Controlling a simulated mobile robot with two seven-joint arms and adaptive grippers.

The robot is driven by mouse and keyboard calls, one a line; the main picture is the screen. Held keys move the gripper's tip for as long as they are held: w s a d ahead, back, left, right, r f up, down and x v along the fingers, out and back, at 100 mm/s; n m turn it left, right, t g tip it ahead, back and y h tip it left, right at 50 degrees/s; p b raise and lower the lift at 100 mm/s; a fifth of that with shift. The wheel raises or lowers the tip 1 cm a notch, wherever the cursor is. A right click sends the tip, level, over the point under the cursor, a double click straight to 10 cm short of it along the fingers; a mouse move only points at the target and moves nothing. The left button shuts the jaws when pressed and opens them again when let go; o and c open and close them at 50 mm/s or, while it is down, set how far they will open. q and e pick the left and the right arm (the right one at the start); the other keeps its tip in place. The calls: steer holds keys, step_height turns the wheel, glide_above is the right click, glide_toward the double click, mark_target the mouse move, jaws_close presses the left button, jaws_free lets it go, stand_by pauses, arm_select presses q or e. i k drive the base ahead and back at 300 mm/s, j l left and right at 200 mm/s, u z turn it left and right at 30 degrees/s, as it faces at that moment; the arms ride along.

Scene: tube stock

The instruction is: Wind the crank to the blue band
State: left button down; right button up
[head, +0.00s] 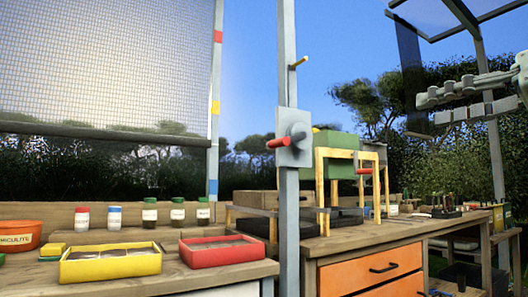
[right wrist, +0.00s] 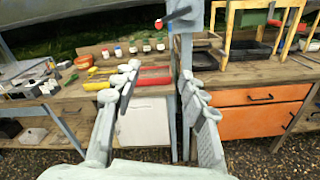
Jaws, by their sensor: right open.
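The crank is a grey plate and hub (head: 294,136) with a red handle (head: 278,142), on a grey upright post. The handle points left; it also shows at the top of the right wrist view (right wrist: 159,24). A mesh screen (head: 110,60) hangs at left, its bottom rail (head: 90,132) level between the yellow band (head: 215,107) and the lower blue band (head: 213,187) on the side post. A red band (head: 218,36) is higher up. My right gripper (head: 432,108) is open and empty, well right of the crank and apart from it. My left gripper is not in view.
The bench holds a yellow tray (head: 110,264), a red tray (head: 222,251), several capped bottles (head: 150,213) and an orange tub (head: 18,236). Right of the post stand a yellow frame (head: 320,180) with another red handle (head: 363,171), and orange drawers (head: 370,272). A peg (head: 298,62) sticks out above the crank.

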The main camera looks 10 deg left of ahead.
mark_target(299, 136)
steer(key=i+j, duration=1)
steer(key=j, duration=0.15)
